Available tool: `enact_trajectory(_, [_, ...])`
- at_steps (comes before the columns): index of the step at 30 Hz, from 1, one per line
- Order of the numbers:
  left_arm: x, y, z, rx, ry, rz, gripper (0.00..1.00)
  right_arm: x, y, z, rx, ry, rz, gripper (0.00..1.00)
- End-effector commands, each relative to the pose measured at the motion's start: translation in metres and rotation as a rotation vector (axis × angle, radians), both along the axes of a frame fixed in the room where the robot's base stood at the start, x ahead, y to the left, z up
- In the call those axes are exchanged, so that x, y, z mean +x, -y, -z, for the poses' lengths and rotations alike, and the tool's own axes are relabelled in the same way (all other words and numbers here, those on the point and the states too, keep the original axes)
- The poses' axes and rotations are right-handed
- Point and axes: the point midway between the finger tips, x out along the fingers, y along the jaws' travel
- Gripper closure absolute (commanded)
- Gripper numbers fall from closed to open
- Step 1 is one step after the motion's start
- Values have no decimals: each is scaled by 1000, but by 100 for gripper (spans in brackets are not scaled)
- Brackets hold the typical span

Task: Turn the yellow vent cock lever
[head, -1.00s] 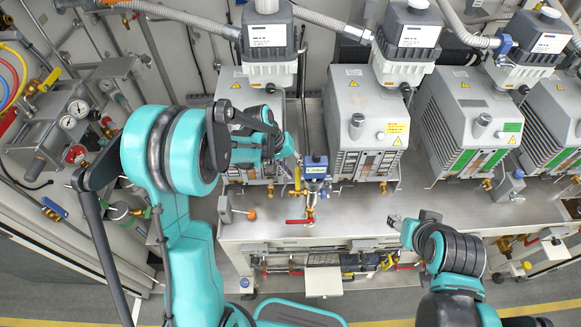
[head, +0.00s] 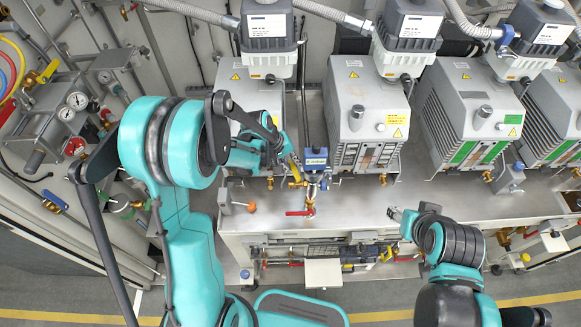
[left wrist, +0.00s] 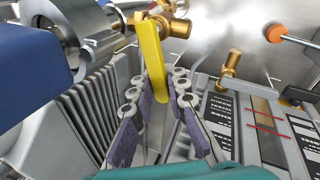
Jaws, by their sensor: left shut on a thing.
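The yellow vent cock lever (head: 295,167) stands beside a small blue-topped unit (head: 315,158) between two grey pumps. In the head view it leans up and to the left. My left gripper (head: 287,160) is at the lever. In the left wrist view, the yellow lever (left wrist: 152,62) reaches down between the purple-padded fingers of my left gripper (left wrist: 160,95), which are shut on it. A brass fitting (left wrist: 174,27) is at the lever's far end. My right gripper (head: 397,214) is over the front of the bench, apart from the lever; its fingers are too small to judge.
A red lever (head: 301,212) sits at the bench's front edge below the blue-topped unit. Grey pumps (head: 357,125) line the bench behind. The steel bench top (head: 350,203) is mostly clear in front.

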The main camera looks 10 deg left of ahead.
Motion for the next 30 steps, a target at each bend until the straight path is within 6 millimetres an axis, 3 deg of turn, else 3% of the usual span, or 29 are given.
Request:
enact_trajectory(5, [-15,-13,-1,1,1,-344,100,0,0,-10,0,0,0,52])
enact_trajectory(6, [-13,-13,0,0,-2,-332,77,0,0,-9,0,0,0,52])
enact_trajectory(8, [-12,-13,0,-1,-3,-329,63,0,0,-9,0,0,0,52])
enact_trajectory(30, [-16,-15,-14,-1,-3,-325,63,0,0,-18,0,0,0,52])
